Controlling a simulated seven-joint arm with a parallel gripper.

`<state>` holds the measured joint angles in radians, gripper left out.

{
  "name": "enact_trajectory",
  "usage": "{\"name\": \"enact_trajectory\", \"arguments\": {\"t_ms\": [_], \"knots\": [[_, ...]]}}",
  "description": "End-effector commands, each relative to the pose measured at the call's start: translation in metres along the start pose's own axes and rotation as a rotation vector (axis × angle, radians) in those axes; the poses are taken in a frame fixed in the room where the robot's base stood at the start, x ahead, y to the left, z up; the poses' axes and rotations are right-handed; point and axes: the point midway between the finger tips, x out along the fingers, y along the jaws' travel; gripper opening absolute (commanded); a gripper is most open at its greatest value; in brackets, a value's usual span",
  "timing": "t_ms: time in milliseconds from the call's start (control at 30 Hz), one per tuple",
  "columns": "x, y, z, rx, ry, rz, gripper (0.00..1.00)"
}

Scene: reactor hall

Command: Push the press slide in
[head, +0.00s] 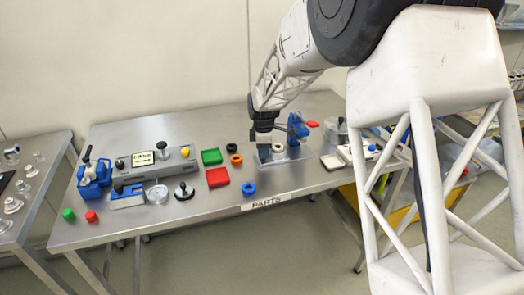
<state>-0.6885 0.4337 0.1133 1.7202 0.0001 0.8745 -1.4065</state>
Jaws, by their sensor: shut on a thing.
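My gripper (264,150) points down over the left part of a pale base plate (296,154) near the table's middle. A blue press (297,128) with a red lever (313,124) stands at the back of this plate, just right of my gripper. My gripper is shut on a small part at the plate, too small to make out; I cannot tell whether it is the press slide. A light round piece (278,148) sits right beside the fingers. The press slide itself cannot be told apart, and my gripper hides part of the plate.
Left of the plate lie green (211,157) and red (217,178) trays and black, orange and blue (248,189) rings. A grey fixture (155,174) stands farther left. The front table strip is mostly clear.

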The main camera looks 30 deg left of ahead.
Motion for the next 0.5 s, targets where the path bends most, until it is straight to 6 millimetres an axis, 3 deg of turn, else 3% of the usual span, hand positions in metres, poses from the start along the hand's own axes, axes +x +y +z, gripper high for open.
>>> {"name": "enact_trajectory", "arguments": {"t_ms": [233,500], "knots": [[-0.001,0.007,0.027,0.002,0.0,0.001,0.0],[-0.001,0.008,0.029,0.001,0.0,0.001,0.0]]}}
